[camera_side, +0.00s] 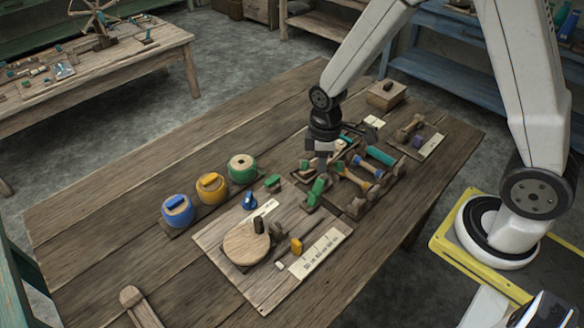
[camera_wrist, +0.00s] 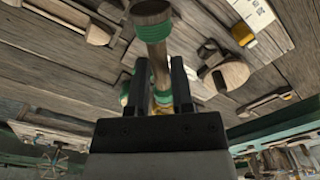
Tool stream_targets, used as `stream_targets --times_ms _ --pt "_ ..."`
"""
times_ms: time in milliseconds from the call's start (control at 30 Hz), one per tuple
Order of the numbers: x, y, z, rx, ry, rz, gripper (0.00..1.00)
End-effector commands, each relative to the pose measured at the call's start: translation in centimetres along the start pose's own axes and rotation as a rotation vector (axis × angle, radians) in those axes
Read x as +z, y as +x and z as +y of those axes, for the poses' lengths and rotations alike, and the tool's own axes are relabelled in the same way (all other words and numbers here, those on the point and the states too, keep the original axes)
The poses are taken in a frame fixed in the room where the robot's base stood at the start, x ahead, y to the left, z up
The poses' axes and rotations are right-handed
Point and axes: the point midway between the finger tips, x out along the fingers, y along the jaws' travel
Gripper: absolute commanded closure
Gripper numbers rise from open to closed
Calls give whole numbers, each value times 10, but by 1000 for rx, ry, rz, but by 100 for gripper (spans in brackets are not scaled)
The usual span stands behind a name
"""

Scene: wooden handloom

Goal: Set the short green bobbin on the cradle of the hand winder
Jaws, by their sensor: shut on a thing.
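My gripper (camera_side: 321,165) hangs over the rack on the right half of the table, pointing down. In the wrist view my gripper (camera_wrist: 160,78) is shut on a wooden bobbin with green bands (camera_wrist: 153,31), which extends out between the fingers. Its lower part is partly hidden by them. In the side view a green piece (camera_side: 317,189) shows just below the fingers; I cannot tell whether it is free of the rack. The hand winder, with a round wooden disc (camera_side: 246,244) and dark handle, stands on a pale board left of my gripper. Small wooden supports (camera_side: 277,233) stand beside the disc.
Several other bobbins, including a teal one (camera_side: 380,156), lie on the dark rack (camera_side: 349,205). Blue (camera_side: 178,211), orange (camera_side: 211,187) and green (camera_side: 242,168) round pots stand at the left. A wooden block (camera_side: 386,96) is behind my gripper.

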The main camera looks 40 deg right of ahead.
Motion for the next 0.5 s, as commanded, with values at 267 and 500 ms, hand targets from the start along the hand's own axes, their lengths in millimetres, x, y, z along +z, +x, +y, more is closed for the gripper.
stream_targets --times_ms 267,500 --pt "-31 0 -23 1 -403 0 100" --pt "-53 0 -44 0 -719 -1 100"
